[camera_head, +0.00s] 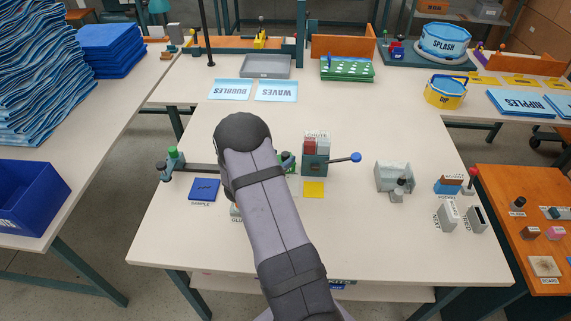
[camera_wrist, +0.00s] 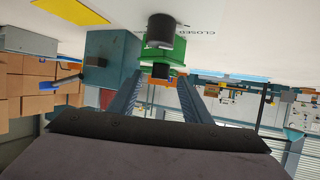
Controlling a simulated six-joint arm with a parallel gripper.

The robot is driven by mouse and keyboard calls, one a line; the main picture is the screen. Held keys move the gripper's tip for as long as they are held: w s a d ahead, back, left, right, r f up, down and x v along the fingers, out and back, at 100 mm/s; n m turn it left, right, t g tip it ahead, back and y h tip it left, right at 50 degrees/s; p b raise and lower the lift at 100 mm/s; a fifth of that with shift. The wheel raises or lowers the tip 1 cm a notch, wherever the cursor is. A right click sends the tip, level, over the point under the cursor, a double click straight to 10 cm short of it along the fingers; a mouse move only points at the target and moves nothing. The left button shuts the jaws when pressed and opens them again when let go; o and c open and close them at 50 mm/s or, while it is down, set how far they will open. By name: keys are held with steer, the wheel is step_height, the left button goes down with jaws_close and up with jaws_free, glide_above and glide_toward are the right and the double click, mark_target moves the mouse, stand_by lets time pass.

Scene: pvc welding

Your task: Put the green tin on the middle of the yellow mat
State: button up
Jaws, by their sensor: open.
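A small yellow square mat (camera_head: 314,189) lies flat on the pale table, right of my arm; a yellow patch also shows at the top left of the wrist view (camera_wrist: 75,10). I cannot make out a green tin for certain. A green block (camera_wrist: 178,52) with black round ends shows beyond my fingers; part of a green thing (camera_head: 288,160) shows beside my arm in the head view. My gripper (camera_wrist: 159,80) is open, with its fingers apart and nothing visibly held. My arm hides the gripper and part of the table in the head view.
A teal box fixture (camera_head: 315,160) with a blue-knobbed lever stands just behind the yellow mat. A blue mat (camera_head: 204,189) lies left of my arm. A grey machine (camera_head: 393,176) and small blocks stand to the right.

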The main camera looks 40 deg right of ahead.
steer(key=shift+x, duration=1)
jaws_close()
steer(key=shift+r, duration=0.2)
step_height(320, 180, up, 18)
steer(key=shift+f, duration=0.15)
